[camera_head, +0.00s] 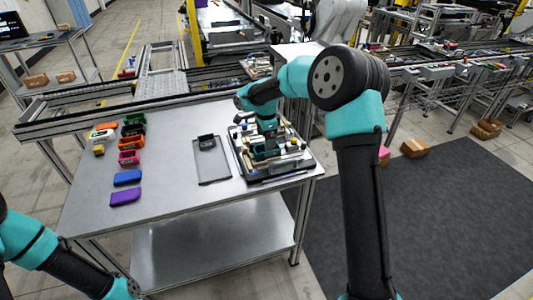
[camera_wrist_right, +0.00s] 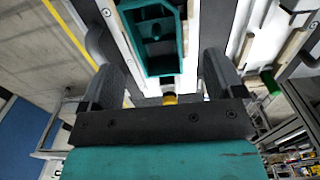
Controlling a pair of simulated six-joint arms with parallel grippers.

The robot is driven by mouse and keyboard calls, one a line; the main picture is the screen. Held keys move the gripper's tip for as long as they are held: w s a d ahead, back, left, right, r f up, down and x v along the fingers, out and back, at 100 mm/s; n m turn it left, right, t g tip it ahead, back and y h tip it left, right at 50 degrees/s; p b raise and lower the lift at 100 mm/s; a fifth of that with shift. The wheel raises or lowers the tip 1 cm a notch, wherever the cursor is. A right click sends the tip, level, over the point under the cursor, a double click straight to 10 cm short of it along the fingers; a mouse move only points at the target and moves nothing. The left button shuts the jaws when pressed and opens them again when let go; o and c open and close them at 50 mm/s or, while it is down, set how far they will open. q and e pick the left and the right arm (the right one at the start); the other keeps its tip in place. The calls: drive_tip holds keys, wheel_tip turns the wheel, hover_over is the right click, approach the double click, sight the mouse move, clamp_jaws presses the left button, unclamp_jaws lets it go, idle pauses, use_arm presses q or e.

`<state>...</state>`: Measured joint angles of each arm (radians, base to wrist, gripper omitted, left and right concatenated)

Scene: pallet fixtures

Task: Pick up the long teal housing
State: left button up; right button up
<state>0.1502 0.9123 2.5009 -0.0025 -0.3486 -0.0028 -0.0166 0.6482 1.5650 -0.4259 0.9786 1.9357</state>
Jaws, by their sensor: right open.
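The long teal housing (camera_wrist_right: 155,62) shows in the right wrist view as a hollow teal tray with raised walls and inner ribs. It lies in the pallet fixture, beyond and between the two dark fingers of my right gripper (camera_wrist_right: 165,78). The fingers are open, with a visible gap on each side of the housing. In the head view my right gripper points down over the pallet fixture (camera_head: 240,168) on the table's right side, and the arm partly hides the housing there. My left arm is at the lower left, and its gripper is out of the picture.
The metal table (camera_head: 165,200) holds a grey frame-like plate (camera_head: 211,160) left of the fixture. The table's front middle is clear.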

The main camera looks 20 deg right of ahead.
drive_tip(key=shift+f, duration=0.15)
drive_tip(key=shift+s+f, duration=0.2)
drive_tip(key=shift+f, duration=2.25)
drive_tip(key=shift+c, duration=0.5)
drive_tip(key=c, duration=1)
drive_tip(key=shift+o, duration=0.2)
drive_tip(key=shift+r, duration=0.5)
wheel_tip(320, 180, up, 2)
drive_tip(key=shift+r, duration=0.25)
drive_tip(key=s+a, duration=0.3)
drive_tip(key=s, duration=0.4)
drive_tip(key=s+a+r, duration=0.1)
drive_tip(key=s+a, duration=0.3)
drive_tip(key=s, duration=0.3)
drive_tip(key=shift+s+r, duration=0.2)
drive_tip(key=shift+r, duration=0.05)
